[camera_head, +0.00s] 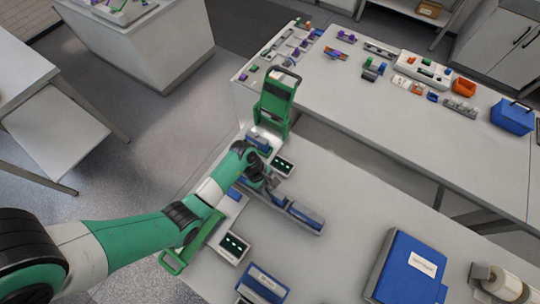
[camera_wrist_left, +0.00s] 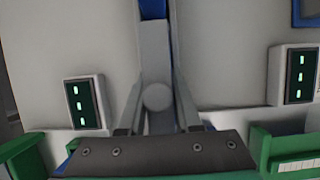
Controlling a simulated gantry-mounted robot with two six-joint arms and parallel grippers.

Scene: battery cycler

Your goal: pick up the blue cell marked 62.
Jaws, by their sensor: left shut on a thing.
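My left gripper (camera_head: 268,186) reaches down over the near table among the cycler units. A long blue-and-grey piece (camera_head: 305,216) lies just right of the gripper in the head view. My right gripper is not in view.
Small lit displays flank the gripper (camera_head: 283,165) (camera_head: 235,245). A green-framed stand (camera_head: 276,98) rises behind it. A blue binder (camera_head: 408,270) and a tape roll (camera_head: 502,284) lie at the right. The table between gripper and binder is clear. A far table (camera_head: 400,120) carries small parts.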

